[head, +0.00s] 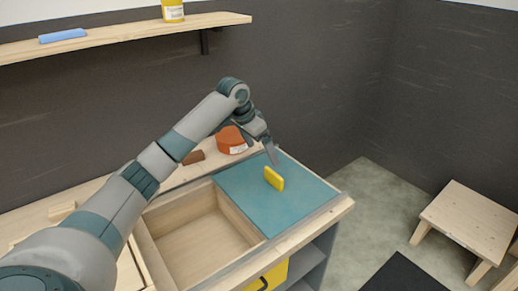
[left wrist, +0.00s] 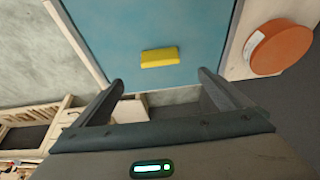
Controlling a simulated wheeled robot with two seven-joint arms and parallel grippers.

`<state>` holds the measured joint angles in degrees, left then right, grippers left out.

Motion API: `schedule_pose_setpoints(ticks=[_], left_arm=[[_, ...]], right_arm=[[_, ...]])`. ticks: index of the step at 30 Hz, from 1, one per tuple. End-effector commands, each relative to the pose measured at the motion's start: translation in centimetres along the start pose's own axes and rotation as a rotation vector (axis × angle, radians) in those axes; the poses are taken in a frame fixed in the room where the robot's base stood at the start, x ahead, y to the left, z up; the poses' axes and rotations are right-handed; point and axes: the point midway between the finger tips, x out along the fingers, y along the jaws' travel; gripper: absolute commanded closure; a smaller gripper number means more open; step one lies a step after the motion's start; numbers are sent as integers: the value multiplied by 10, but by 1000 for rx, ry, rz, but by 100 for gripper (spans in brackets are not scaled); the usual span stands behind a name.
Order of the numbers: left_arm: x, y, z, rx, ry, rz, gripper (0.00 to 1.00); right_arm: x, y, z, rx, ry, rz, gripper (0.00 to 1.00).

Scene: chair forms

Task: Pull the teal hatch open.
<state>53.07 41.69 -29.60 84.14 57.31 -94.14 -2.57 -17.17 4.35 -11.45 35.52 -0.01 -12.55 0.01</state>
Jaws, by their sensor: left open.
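The teal hatch (head: 262,205) is a flat panel lying in the top of the wooden bench. Beside it on the left is an open, empty recess. A yellow block handle (head: 273,178) stands up from the hatch. My left gripper (head: 271,154) is over the hatch's back part, just behind the handle, open and empty. In the left wrist view the hatch (left wrist: 150,25) fills the upper middle, and the yellow handle (left wrist: 159,57) lies beyond my open fingertips (left wrist: 160,80), not between them. My right gripper is not in view.
An orange round container (head: 230,141) and a brown-handled tool (head: 194,157) sit behind the hatch. A wall shelf (head: 130,35) holds a blue block and a yellow jar. A yellow drawer front (head: 270,277) is below.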

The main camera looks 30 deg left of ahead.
Motion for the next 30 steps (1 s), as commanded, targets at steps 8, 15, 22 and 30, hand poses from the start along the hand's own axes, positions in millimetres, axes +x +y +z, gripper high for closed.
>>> schedule_pose_setpoints(ticks=[8,15,22,30], left_arm=[[-17,0,0,0,1,0,3],[-18,0,0,0,1,0,3],[-17,0,0,0,0,0,3],[-32,0,-6,0,1,0,3]], right_arm=[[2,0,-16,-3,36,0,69],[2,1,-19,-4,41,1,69],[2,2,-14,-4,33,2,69],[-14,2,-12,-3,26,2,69]])
